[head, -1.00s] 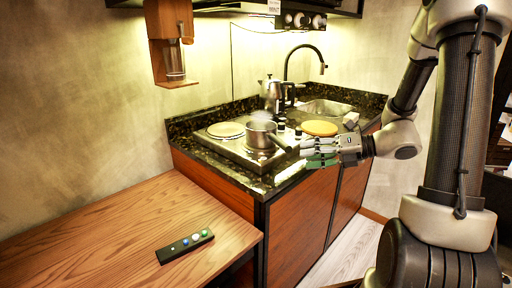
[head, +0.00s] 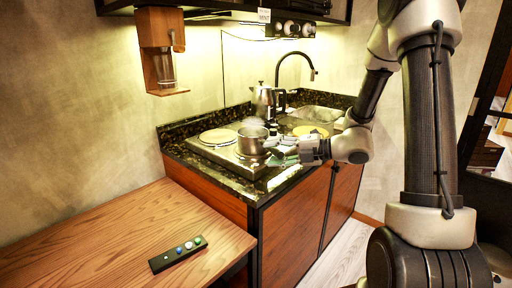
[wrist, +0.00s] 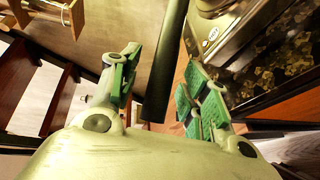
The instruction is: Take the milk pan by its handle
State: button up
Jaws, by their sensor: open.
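The milk pan (head: 251,141) is a small metal pan upright on the hob. Its dark handle points right and forward toward my gripper (head: 284,156), whose fingers partly hide it. In the wrist view my gripper (wrist: 163,92) is open, with green-padded fingers on either side. A dark bar (wrist: 166,62), which looks like the pan's handle, runs between the fingers, with gaps visible on both sides.
A black tap (head: 297,54) rises by the sink. A remote (head: 178,254) lies on the wooden table (head: 100,235).

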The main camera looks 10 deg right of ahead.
grip_shut()
jog(key=shift+r, duration=0.1)
dwell(0.4)
